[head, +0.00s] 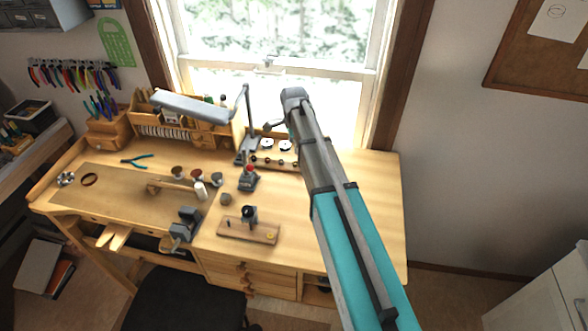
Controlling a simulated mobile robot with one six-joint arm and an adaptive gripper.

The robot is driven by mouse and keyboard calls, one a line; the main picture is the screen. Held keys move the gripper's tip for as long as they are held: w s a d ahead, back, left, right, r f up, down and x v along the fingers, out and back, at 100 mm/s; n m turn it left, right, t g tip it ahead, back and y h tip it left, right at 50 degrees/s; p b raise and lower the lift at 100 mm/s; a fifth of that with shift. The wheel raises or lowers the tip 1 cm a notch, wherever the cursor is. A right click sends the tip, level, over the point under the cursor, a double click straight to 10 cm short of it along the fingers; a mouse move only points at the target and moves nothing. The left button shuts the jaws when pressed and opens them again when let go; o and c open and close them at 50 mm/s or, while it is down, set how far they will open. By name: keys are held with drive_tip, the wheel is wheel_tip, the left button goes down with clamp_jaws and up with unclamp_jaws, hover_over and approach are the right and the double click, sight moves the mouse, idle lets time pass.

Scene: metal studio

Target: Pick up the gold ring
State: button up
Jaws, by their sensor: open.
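A small yellow-gold ring (270,236) lies on the right end of a low wooden board (236,233) near the front edge of the workbench. A dark stand with a round top is on the same board, to the left of the ring. My arm reaches up from the lower right. A small dark part beside its far end looks like the tip of my gripper (273,126), mostly hidden behind my arm. It is over the back of the bench, well away from the ring and not touching it.
The wooden workbench (365,190) has clear room on its right. A grey lamp (195,107), a red-topped tool (248,178) and a grey vise (183,227) stand around the board's back and left. A dark stool (183,298) is in front.

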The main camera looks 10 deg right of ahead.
sight(295, 163)
drive_tip(key=shift+f+b, duration=1.35)
drive_tip(key=shift+f, duration=0.3)
drive_tip(key=shift+d+f+b, duration=0.15)
drive_tip(key=shift+f+b, duration=1.15)
drive_tip(key=shift+d+f+b, duration=0.15)
drive_tip(key=shift+f+b, duration=1.15)
drive_tip(key=shift+c, duration=0.2)
drive_tip(key=c, duration=0.8)
